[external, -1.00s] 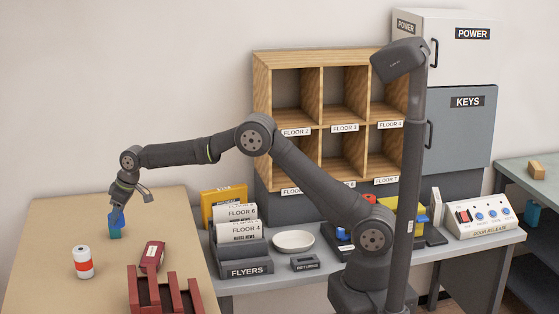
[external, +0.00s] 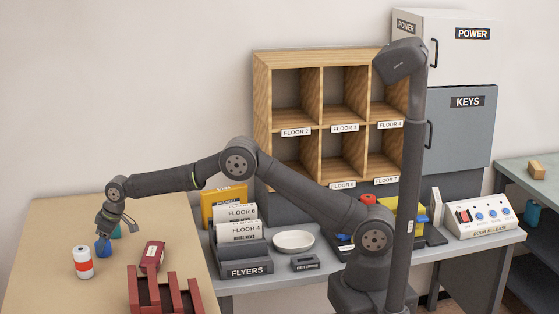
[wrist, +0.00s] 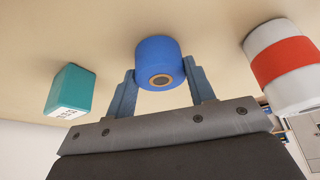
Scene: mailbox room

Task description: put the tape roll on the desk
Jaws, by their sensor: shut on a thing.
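The blue tape roll (external: 103,249) is between the fingers of my gripper (external: 105,236), low over the tan desk (external: 50,232) at the left in the external view. In the wrist view the blue tape roll (wrist: 157,58) shows its brown core facing the camera, with one finger of my gripper (wrist: 159,75) on each side. My gripper is shut on the roll. I cannot tell whether the roll touches the desk top.
A teal box (wrist: 71,90) stands close by, behind the roll in the external view. A white can with a red band (external: 83,262) stands to the front left. A dark red box (external: 152,256) and a dark red rack (external: 165,296) are to the right.

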